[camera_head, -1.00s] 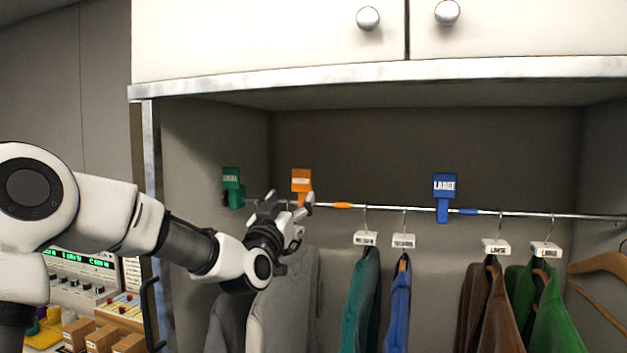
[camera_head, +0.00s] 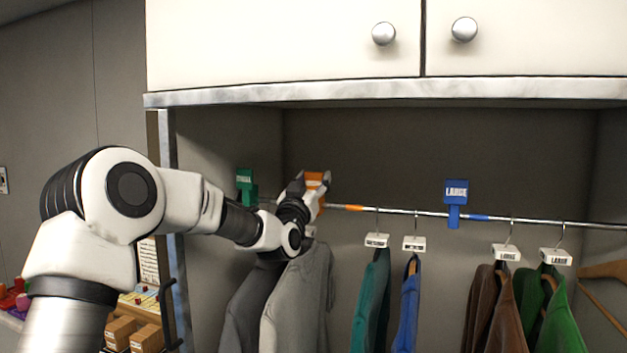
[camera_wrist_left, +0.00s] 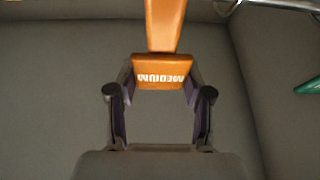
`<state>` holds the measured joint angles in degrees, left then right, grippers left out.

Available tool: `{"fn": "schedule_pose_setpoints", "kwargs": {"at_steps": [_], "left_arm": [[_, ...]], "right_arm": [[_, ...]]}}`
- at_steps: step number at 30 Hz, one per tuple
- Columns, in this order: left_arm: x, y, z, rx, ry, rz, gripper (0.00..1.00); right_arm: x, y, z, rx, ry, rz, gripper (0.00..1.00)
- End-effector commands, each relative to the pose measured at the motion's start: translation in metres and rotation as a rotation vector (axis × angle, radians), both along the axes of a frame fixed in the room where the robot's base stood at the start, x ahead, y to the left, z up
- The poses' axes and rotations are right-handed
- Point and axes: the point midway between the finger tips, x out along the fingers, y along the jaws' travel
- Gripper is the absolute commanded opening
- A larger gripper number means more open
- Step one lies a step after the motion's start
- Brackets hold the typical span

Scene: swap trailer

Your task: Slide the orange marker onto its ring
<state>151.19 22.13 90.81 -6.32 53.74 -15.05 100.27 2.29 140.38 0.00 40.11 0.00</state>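The orange marker (camera_head: 315,181) sits at the hanging rail, left of the orange ring (camera_head: 352,208), with a gap between them. In the left wrist view the orange marker (camera_wrist_left: 162,72) shows its plate with MEDIUM upside down; its stem runs out of the top edge. My left gripper (camera_head: 312,184) is at the marker. In the left wrist view the fingers of my left gripper (camera_wrist_left: 161,75) stand on both sides of the plate, close to its edges; whether they press on it I cannot tell. My right gripper is not in view.
The metal rail (camera_head: 405,212) also carries a green marker (camera_head: 246,185) at left and a blue marker (camera_head: 455,200) beside a blue ring (camera_head: 478,217). Several jackets hang below, including grey ones (camera_head: 300,300) under my gripper. The cabinet edge (camera_head: 390,92) is above.

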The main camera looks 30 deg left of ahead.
Motion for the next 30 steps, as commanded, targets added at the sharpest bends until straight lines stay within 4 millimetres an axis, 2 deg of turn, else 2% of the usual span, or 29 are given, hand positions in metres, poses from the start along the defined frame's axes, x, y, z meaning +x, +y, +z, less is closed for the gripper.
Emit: {"fn": "schedule_pose_setpoints", "kwargs": {"at_steps": [1,3,8,11,16,20,30], "left_arm": [[0.0,0.0,0.0,0.0,0.0,0.0,0.18],[0.0,0.0,0.0,0.0,0.001,0.0,0.0],[0.002,-0.005,-0.001,0.001,0.001,-0.001,0.0],[0.006,-0.022,-0.003,0.004,0.001,-0.003,0.0],[0.015,-0.062,-0.003,0.005,0.0,-0.003,0.0],[0.02,-0.083,-0.001,0.004,0.0,-0.003,0.0],[0.021,-0.087,0.0,-0.001,0.0,0.0,0.0]], "right_arm": [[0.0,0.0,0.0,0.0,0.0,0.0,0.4],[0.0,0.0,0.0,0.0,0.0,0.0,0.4],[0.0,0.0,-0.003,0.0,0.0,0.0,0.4],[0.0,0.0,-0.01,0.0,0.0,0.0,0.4],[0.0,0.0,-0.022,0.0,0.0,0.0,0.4],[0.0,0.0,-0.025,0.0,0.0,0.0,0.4],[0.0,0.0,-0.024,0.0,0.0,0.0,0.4]]}}
